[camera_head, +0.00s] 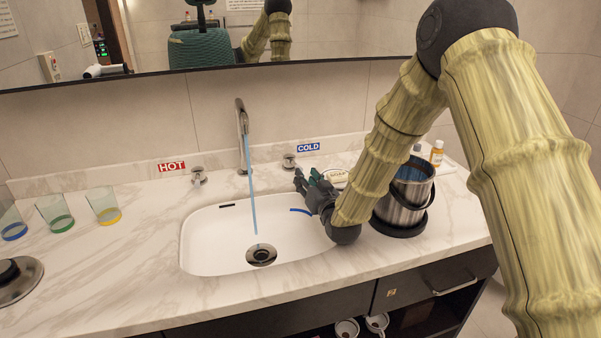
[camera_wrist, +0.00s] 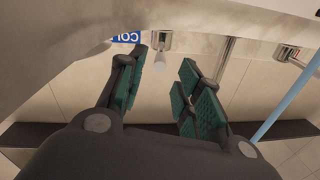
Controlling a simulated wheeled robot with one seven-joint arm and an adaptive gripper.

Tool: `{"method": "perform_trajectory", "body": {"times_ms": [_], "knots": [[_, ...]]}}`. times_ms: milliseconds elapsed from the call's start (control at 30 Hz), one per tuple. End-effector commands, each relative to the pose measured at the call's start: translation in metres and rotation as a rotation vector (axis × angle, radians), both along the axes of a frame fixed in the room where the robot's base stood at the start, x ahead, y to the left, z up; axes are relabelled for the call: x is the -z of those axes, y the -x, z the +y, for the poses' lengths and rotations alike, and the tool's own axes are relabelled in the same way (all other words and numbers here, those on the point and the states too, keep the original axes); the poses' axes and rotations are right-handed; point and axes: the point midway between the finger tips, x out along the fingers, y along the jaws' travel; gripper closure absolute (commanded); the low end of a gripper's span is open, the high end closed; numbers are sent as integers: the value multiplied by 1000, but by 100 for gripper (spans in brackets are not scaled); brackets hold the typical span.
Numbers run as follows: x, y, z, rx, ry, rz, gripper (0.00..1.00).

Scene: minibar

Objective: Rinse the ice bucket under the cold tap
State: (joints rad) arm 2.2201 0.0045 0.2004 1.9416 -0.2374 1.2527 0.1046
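The steel ice bucket (camera_head: 408,196) stands upright on a black base on the counter right of the sink, partly hidden by my arm. Something blue shows inside it. The cold tap knob (camera_head: 289,161) sits behind the sink under a blue COLD label (camera_head: 308,147). Blue water (camera_head: 252,195) runs from the spout (camera_head: 242,118) into the empty-looking basin. My gripper (camera_head: 307,178) is open over the sink's back right edge, close to the cold knob. In the wrist view the cold knob (camera_wrist: 160,52) shows beyond the gap between the green finger pads (camera_wrist: 160,88), apparently untouched.
The hot tap knob (camera_head: 198,175) stands left of the spout. Several glasses (camera_head: 103,206) stand on the left counter. A small orange bottle (camera_head: 437,152) and soap dish (camera_head: 336,176) are behind my arm. The white sink basin (camera_head: 205,240) has free room. A mirror (camera_head: 330,42) hangs behind.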

Motion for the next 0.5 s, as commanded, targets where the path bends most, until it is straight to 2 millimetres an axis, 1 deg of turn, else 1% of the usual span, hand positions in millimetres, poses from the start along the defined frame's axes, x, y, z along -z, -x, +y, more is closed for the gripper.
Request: {"method": "perform_trajectory", "body": {"times_ms": [33, 100, 200, 333, 500], "knots": [[0, 8, -3, 0, -1, 1, 65], [0, 17, -6, 0, 0, 1, 65], [0, 27, -10, -1, 0, 0, 65], [0, 35, -13, -1, 1, -1, 65], [0, 38, -14, 0, 1, 0, 65]]}}
